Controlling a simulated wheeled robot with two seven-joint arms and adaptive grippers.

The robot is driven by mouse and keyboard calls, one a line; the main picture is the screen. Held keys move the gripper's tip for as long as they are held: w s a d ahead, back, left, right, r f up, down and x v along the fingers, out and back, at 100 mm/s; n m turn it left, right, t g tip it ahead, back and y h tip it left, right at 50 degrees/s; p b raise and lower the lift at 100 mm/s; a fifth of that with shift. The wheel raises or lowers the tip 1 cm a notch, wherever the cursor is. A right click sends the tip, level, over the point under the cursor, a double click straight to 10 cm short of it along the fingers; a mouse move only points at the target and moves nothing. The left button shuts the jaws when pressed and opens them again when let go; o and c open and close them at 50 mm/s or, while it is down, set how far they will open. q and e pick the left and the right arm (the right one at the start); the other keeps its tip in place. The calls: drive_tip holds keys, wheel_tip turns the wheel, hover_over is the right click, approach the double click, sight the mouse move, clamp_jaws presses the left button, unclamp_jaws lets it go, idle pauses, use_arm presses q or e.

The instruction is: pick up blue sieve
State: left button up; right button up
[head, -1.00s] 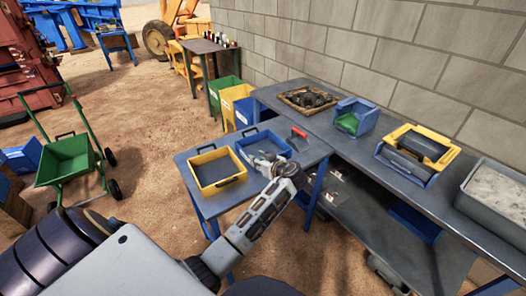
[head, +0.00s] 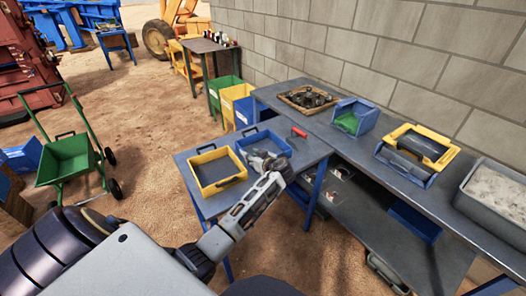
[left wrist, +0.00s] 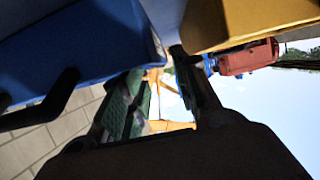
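The blue sieve (head: 258,141), a shallow square tray with dark handles, sits on the small grey table beside the yellow sieve (head: 218,181). My left gripper (head: 261,160) is at the near side of the blue sieve and covers part of it. In the left wrist view, the blue sieve (left wrist: 75,45) fills the upper left, with a dark handle. A yellow surface, apparently the yellow sieve (left wrist: 250,22), is at upper right. The gripper's two fingers (left wrist: 163,62) are apart, with a gap between them. Contact with the sieve cannot be told. My right gripper is not in view.
A red-handled tool (head: 299,132) lies right of the blue sieve. The long workbench (head: 365,165) along the wall holds a blue bin (head: 355,117), a tray of dark rocks (head: 308,98) and a yellow-and-blue device (head: 418,152). Green and yellow bins stand behind.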

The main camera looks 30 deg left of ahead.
use_arm(q)
drive_tip(key=shift+w+a+f, duration=0.25)
drive_tip(key=shift+a, duration=0.35)
drive_tip(key=shift+p+x, duration=0.3)
drive_tip(key=shift+x, duration=0.95)
drive_tip(key=shift+w+a+f, duration=0.15)
drive_tip(key=shift+a+f, duration=0.15)
drive_tip(key=shift+a, duration=0.05)
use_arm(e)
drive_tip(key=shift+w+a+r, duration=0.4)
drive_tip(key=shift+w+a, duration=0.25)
